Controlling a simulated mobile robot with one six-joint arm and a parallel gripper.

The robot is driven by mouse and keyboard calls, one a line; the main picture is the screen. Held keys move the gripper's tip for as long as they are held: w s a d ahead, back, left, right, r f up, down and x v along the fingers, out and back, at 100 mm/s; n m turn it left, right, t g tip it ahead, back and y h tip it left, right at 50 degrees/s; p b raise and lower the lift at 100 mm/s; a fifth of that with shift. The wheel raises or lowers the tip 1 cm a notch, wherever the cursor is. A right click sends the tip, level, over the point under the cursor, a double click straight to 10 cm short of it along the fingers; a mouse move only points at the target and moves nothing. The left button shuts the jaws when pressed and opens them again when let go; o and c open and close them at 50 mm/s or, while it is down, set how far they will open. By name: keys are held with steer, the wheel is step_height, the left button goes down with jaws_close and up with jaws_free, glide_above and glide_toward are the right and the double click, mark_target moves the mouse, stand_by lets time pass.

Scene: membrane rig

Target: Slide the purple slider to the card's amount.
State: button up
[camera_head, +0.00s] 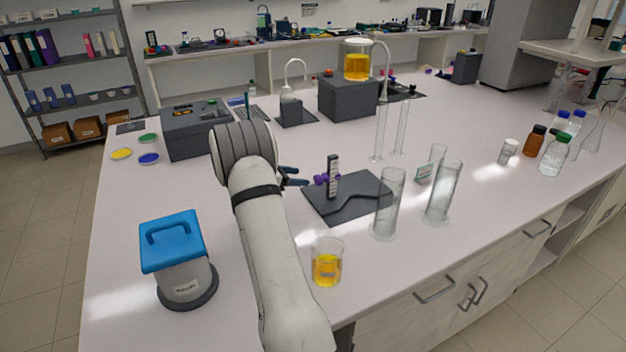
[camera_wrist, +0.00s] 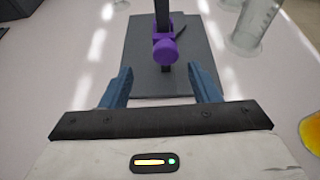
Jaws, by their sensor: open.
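The purple slider (camera_head: 322,179) sits low on a dark upright post (camera_head: 333,170) with pale scale labels. The post stands on a dark grey base plate (camera_head: 345,208) on the bench. In the wrist view the slider's round purple knob (camera_wrist: 165,51) faces me, just beyond my fingertips. My gripper (camera_wrist: 160,85) has its two blue fingers apart with nothing between them. In the head view its blue fingers show left of the slider (camera_head: 290,176), partly hidden by my arm.
A beaker of yellow liquid (camera_head: 327,265) stands in front of the plate. Tall glass cylinders (camera_head: 388,208) stand close to its right. A blue-lidded container (camera_head: 176,250) is at the left front. A grey box (camera_head: 195,130) stands behind my arm. The bench front between container and beaker is crossed by my arm.

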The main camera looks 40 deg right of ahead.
mark_target(315, 178)
steer(key=p+x, duration=0.1)
steer(key=x, duration=0.4)
steer(key=p+x, duration=0.1)
steer(key=x, duration=0.2)
steer(key=shift+s+a+p, duration=0.1)
steer(key=shift+s+p, duration=0.15)
steer(key=shift+p, duration=0.1)
steer(key=shift+c, duration=0.3)
steer(key=shift+r, duration=0.2)
jaws_close()
